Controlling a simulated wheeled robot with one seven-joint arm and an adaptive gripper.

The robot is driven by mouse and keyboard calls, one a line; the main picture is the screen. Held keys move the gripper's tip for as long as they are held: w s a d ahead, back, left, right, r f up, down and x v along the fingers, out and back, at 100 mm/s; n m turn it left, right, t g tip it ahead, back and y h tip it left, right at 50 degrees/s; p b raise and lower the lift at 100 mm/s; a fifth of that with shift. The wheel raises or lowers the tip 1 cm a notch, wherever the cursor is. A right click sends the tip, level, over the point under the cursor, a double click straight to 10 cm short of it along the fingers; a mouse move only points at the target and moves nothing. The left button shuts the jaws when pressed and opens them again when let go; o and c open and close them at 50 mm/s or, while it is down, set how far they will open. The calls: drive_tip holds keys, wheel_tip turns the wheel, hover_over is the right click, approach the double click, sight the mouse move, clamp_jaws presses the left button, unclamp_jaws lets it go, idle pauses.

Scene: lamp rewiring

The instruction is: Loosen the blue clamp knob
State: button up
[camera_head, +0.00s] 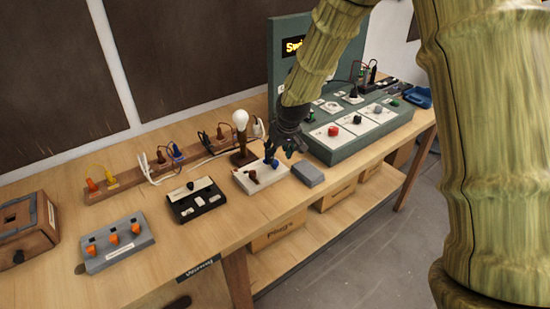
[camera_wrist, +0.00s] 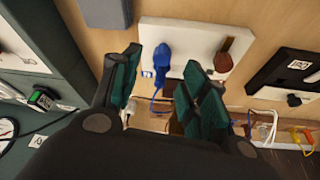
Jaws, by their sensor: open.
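The blue clamp knob (camera_wrist: 163,58) stands on a white block (camera_wrist: 190,32) in the wrist view, beside a dark brown knob (camera_wrist: 223,60). A blue cord runs from near the blue knob's base. My gripper (camera_wrist: 162,72) is open, and the blue knob shows between its two fingers; I cannot tell whether either touches it. In the head view, my gripper (camera_head: 285,148) is over the right end of the white block (camera_head: 248,185). The blue knob (camera_head: 271,163) is partly hidden there by the gripper.
A grey block (camera_head: 308,174) lies right of the white block, and a black unit (camera_head: 197,201) lies left. A lamp bulb (camera_head: 240,120) stands behind. A green switch panel (camera_head: 365,135) is to the right. The bench's front strip is mostly clear.

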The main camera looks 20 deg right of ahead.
sight(275, 161)
drive_tip(key=shift+p+x, duration=0.55)
drive_tip(key=shift+x, duration=1.95)
drive_tip(key=shift+f, duration=0.15)
clamp_jaws()
drive_tip(key=shift+n, duration=0.3)
drive_tip(key=n+y+p, duration=0.1)
drive_tip(key=n, duration=0.2)
drive_tip(key=shift+w+d+n+y+p, duration=0.1)
drive_tip(key=shift+n+y+p, duration=0.2)
drive_tip(key=shift+n+p, duration=0.1)
drive_tip(key=shift+n+g+y+p, duration=0.35)
drive_tip(key=shift+n+g+y, duration=0.2)
drive_tip(key=shift+n, duration=1.05)
